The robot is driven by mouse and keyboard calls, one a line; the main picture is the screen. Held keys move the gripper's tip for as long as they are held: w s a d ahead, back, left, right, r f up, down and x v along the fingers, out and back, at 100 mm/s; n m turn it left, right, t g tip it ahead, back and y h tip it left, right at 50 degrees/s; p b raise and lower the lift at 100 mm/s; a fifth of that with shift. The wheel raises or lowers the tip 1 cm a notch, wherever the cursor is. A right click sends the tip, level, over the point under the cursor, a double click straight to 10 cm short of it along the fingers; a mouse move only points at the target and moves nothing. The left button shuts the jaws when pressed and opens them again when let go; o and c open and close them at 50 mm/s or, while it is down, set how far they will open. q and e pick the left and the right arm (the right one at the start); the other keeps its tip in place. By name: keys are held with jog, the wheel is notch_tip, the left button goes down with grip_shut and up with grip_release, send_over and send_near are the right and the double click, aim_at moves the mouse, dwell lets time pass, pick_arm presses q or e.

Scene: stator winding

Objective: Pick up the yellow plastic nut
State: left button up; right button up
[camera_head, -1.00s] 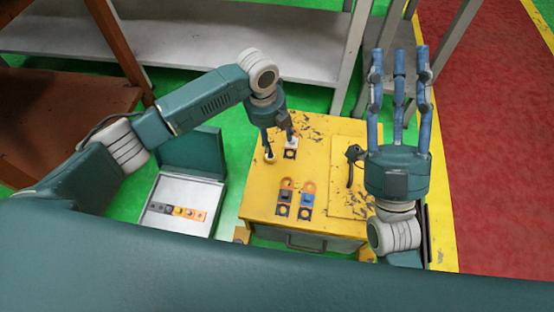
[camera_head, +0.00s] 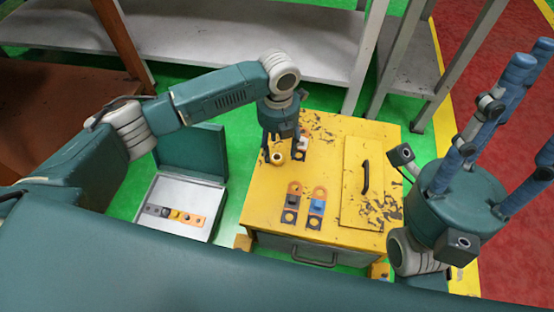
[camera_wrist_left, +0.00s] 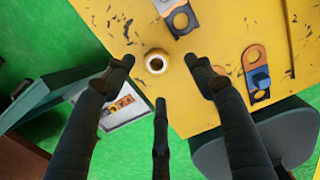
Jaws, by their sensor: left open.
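The yellow plastic nut (camera_head: 277,157) looks like a small pale yellow ring on the yellow tabletop, near its back left edge. In the left wrist view the nut (camera_wrist_left: 156,63) lies flat, its round hole facing up. My left gripper (camera_head: 280,146) points down just over it. In the wrist view its dark fingers (camera_wrist_left: 158,85) are spread, with the nut beyond and between the tips; I see no contact. My right gripper (camera_head: 525,110) is raised at the right, its blue fingers spread and empty.
The yellow cabinet (camera_head: 262,200) carries an orange-and-black part (camera_head: 291,203), an orange part with a blue piece (camera_head: 317,206) and a black-and-white part (camera_head: 302,147) near the nut. A handle (camera_head: 366,177) stands up at right. An open case (camera_head: 165,190) is at left.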

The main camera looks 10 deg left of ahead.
aim_at(277, 160)
pick_arm(q)
jog(key=f+b, duration=0.1)
jog(key=f, duration=0.1)
jog(key=f+b, duration=0.1)
jog(key=f, duration=0.2)
jog(key=shift+w+a+b, duration=0.2)
jog(key=shift+b, duration=0.1)
jog(key=shift+r, duration=0.1)
jog(key=c, duration=1.2)
